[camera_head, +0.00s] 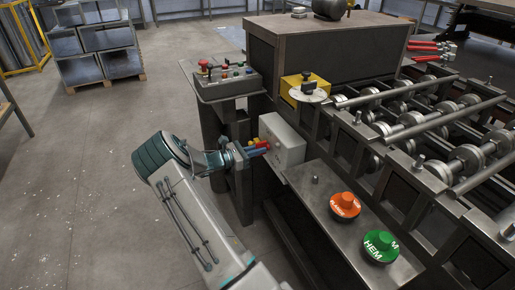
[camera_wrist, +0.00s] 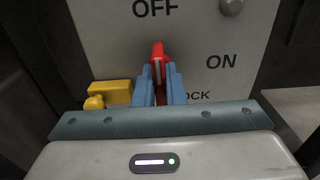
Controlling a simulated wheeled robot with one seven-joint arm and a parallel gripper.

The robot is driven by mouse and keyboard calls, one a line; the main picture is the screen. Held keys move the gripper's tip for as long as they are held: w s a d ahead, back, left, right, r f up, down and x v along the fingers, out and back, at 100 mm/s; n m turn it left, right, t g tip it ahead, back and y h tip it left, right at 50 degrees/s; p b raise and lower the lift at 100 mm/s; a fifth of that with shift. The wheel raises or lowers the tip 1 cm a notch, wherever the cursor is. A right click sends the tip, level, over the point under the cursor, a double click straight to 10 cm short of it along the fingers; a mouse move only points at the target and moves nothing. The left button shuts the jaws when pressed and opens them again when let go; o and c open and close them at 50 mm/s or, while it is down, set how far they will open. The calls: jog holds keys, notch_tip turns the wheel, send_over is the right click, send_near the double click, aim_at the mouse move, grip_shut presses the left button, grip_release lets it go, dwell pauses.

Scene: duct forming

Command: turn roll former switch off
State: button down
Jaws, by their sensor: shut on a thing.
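The roll former switch is a grey box (camera_head: 285,140) on the side of the machine. Its face fills the wrist view and carries the words OFF at the top and ON at the right, with a partly hidden word ending in OCK below (camera_wrist: 200,50). A red handle (camera_wrist: 157,52) stands out from this face, its visible tip below the word OFF. My gripper (camera_wrist: 160,84) is shut on the red handle, with a blue finger on each side. In the head view my gripper (camera_head: 257,149) reaches the box from the left. The handle's base is hidden.
A yellow part (camera_wrist: 108,92) sits just left of the fingers. Orange (camera_head: 345,205) and green (camera_head: 381,246) knobs stand on the ledge at right. A control panel (camera_head: 228,78) with buttons is behind the box. Roller shafts (camera_head: 435,120) line the machine. The floor at left is open.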

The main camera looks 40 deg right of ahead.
dwell(0.3)
jog(key=c, duration=1.5)
grip_release()
jog(key=shift+a, duration=0.1)
jog(key=v, duration=1.3)
jog(key=shift+a, duration=0.4)
